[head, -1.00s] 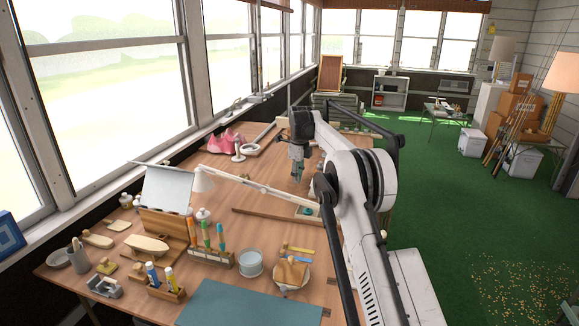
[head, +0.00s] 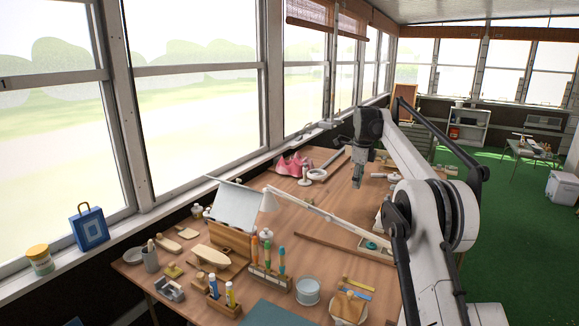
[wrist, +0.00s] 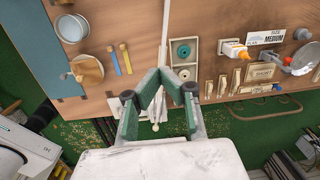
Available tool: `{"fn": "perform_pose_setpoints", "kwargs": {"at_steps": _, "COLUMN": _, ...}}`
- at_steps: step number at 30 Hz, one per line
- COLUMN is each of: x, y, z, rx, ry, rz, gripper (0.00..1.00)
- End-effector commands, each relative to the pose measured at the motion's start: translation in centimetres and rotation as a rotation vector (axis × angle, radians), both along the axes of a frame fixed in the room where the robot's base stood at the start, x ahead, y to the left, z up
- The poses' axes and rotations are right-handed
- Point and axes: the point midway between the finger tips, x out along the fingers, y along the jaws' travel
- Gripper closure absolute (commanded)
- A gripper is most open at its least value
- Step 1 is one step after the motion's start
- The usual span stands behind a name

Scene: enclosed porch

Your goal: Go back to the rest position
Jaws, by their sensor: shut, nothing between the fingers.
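My gripper (head: 358,184) hangs over the far half of the wooden workbench (head: 320,215) in the head view, pointing down. It is clear of the lamp and the pink object and holds nothing. In the wrist view my gripper (wrist: 156,76) shows its green-padded fingers closed together at the tips, with nothing between them. The bench top (wrist: 130,28) lies beyond the fingers there, and the two-compartment tray (wrist: 184,58) shows just past them. The picture does not show clearly how high the fingertips are above the bench.
A white desk lamp (head: 315,208) stretches across the bench. A pen rack (head: 266,278), a glass dish (head: 307,291) and a round bowl (head: 349,306) stand near its front. A pink object (head: 293,165) lies farther back. Windows line the left; green floor (head: 510,235) is open at right.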

Motion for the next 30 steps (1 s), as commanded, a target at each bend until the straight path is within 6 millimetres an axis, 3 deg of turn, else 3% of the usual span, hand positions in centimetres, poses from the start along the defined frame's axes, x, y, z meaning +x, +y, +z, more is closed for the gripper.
{"fn": "perform_pose_setpoints", "kwargs": {"at_steps": 6, "x": -3.1, "y": 1.1, "z": 5.1, "rx": -0.028, "ry": -0.055, "rz": 0.197, "gripper": 1.0}}
{"fn": "perform_pose_setpoints", "kwargs": {"at_steps": 15, "x": -8.8, "y": 2.5, "z": 10.5, "rx": -0.08, "ry": -0.129, "rz": 0.467, "gripper": 1.0}}
{"fn": "perform_pose_setpoints", "kwargs": {"at_steps": 22, "x": -14.4, "y": 3.6, "z": 13.4, "rx": -0.133, "ry": -0.181, "rz": 0.675, "gripper": 1.0}}
{"fn": "perform_pose_setpoints", "kwargs": {"at_steps": 30, "x": -21.8, "y": 4.8, "z": 15.2, "rx": -0.207, "ry": -0.237, "rz": 0.914, "gripper": 1.0}}
